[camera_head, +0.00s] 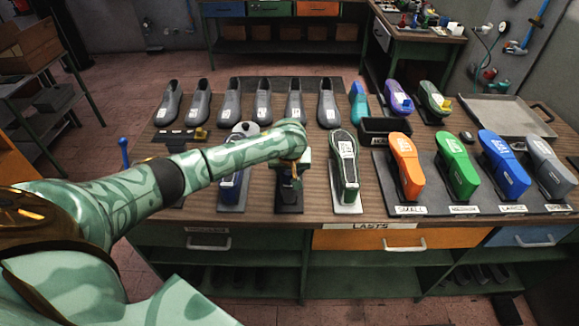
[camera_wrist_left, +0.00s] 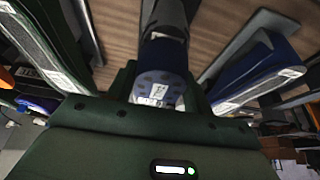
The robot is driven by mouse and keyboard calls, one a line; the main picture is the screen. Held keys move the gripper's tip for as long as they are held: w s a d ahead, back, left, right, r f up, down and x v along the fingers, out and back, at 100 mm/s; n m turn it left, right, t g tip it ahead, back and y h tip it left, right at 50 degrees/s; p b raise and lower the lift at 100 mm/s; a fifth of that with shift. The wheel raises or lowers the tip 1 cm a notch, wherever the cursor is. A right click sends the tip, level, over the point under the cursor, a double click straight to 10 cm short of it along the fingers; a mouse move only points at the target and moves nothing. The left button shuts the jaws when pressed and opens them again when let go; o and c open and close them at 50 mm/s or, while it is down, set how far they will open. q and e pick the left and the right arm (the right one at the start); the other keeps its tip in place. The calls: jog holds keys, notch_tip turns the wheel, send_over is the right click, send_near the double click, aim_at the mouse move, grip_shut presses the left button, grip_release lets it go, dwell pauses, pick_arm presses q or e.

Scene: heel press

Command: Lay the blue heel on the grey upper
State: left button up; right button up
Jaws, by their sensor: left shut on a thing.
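My left gripper (camera_head: 292,178) is over the dark stand (camera_head: 289,198) at the table's front middle. In the left wrist view it is shut on the blue heel (camera_wrist_left: 152,80), a blue block with dark dots and a white label. The heel is hidden in the head view. A grey shape (camera_wrist_left: 168,14) with a black part below it shows just beyond the heel; I cannot tell whether they touch. Several grey uppers (camera_head: 264,98) stand in a row at the back of the table. My right gripper is not in view.
A blue shoe on a stand (camera_head: 231,187) is left of my gripper, and a dark green shoe (camera_head: 347,165) is right of it. Orange (camera_head: 404,160), green (camera_head: 456,163), blue and grey lasts stand on a dark mat at right. A black bin (camera_head: 385,131) lies behind.

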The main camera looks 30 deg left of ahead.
pick_arm(q)
jog(key=shift+f, duration=0.65)
dwell(0.7)
jog(key=o, duration=1.1)
jog(key=p+v, duration=0.6)
jog(key=v, duration=1)
jog(key=shift+r, duration=0.1)
